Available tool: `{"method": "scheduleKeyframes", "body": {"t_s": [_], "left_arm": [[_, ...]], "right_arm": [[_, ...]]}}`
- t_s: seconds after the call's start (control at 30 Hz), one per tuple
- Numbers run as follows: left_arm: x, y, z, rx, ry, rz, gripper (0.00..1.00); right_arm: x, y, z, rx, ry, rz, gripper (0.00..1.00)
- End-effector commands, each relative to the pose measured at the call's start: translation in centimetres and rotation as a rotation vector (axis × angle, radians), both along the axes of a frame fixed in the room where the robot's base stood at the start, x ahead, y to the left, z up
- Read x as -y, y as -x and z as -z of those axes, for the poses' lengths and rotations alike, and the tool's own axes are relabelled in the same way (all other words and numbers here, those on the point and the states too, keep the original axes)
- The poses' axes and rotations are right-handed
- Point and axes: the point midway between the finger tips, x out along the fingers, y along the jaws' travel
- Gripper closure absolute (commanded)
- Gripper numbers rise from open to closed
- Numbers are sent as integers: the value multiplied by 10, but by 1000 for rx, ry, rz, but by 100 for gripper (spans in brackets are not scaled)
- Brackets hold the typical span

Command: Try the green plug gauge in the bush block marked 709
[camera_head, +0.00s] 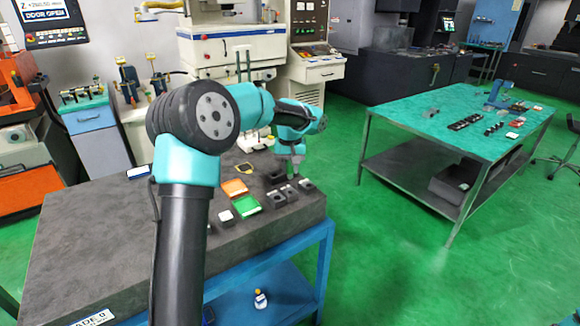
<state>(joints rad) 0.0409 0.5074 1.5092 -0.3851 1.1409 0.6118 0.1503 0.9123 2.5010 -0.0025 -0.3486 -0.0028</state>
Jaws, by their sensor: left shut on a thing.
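My left gripper (295,172) points down over the right end of the dark stone table. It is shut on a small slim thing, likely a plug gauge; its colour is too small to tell. Its lower end is close to the dark bush blocks, between one block (278,199) and another block (306,186). I cannot tell whether it touches or enters a bore. A third block (256,222) stands farther left, and dark items lie behind the gripper. No number on the blocks can be read. My right gripper is not in view.
The stone table (90,225) carries a green tray (246,205), an orange tray (234,188) and a small white-topped item (226,216) near the blocks. A machine (225,50) stands behind. A teal-topped table (440,115) stands apart at right. The left tabletop is clear.

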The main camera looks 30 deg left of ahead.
Motion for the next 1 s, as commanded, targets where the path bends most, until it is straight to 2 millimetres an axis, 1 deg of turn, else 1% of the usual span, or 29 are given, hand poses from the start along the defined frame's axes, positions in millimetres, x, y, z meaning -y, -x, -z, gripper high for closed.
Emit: {"method": "scheduleKeyframes", "body": {"t_s": [0.7, 1.0], "left_arm": [[0, 0, 43, -1, 0, 0, 98], [0, 0, 52, 1, 0, 0, 98]], "right_arm": [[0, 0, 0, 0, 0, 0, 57], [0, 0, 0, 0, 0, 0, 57]]}}
